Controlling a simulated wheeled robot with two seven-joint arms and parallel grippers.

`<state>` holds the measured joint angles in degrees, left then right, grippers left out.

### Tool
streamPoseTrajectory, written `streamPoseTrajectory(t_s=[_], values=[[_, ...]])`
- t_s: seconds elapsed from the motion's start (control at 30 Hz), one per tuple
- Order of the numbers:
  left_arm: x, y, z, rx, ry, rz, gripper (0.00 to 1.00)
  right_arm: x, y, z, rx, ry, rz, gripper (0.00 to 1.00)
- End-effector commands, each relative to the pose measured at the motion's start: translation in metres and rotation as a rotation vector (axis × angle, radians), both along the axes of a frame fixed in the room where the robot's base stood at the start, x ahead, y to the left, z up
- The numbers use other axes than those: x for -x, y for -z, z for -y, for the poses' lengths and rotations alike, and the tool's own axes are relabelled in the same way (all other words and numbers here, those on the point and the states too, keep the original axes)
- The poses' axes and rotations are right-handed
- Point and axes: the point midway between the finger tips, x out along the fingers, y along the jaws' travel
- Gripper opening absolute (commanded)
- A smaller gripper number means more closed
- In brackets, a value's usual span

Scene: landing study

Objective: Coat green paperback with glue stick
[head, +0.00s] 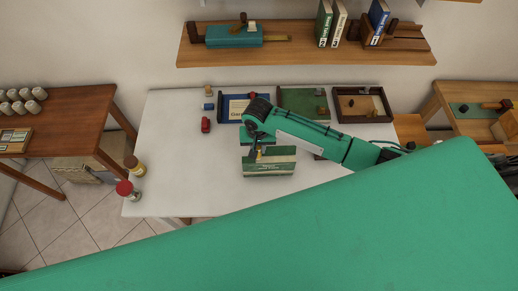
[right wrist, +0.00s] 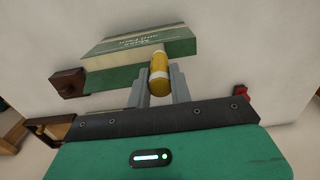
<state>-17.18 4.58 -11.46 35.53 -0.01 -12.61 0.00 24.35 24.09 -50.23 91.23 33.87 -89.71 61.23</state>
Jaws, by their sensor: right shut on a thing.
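The green paperback (head: 268,169) with a pale band is at the middle of the white table, below my right gripper (head: 257,150) in the head view. In the right wrist view the paperback (right wrist: 140,45) lies just beyond the fingers, its lettering upside down. My right gripper (right wrist: 160,88) is shut on the glue stick (right wrist: 160,75), a yellow cylinder with pale bands. The stick's far end overlaps the paperback's near edge; I cannot tell if they touch. A yellow bit of the stick (head: 259,153) shows in the head view. My left gripper is not in view.
On the white table (head: 175,165) are a small red object (head: 205,125), a blue-framed tray (head: 223,108), a green board (head: 303,98) and a dark tray (head: 340,101). A brown block (right wrist: 67,83) sits by the paperback. Two jars (head: 134,165) (head: 127,190) stand at the left edge.

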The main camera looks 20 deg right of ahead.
Motion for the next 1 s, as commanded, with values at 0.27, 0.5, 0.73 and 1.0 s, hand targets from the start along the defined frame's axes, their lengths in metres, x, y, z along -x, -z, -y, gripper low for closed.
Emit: streamPoseTrajectory(t_s=[0.27, 0.5, 0.73, 1.0], values=[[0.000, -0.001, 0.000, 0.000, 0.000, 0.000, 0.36, -0.001, -0.030, 0.001, 0.002, 0.000, 0.003, 0.00], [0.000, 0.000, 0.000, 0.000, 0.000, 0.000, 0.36, -0.001, -0.048, 0.001, 0.002, 0.001, 0.002, 0.00], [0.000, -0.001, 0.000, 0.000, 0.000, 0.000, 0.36, -0.001, -0.049, 0.002, 0.002, 0.001, 0.001, 0.00], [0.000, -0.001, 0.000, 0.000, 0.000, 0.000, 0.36, -0.001, -0.049, 0.002, 0.003, 0.001, 0.001, 0.17]])
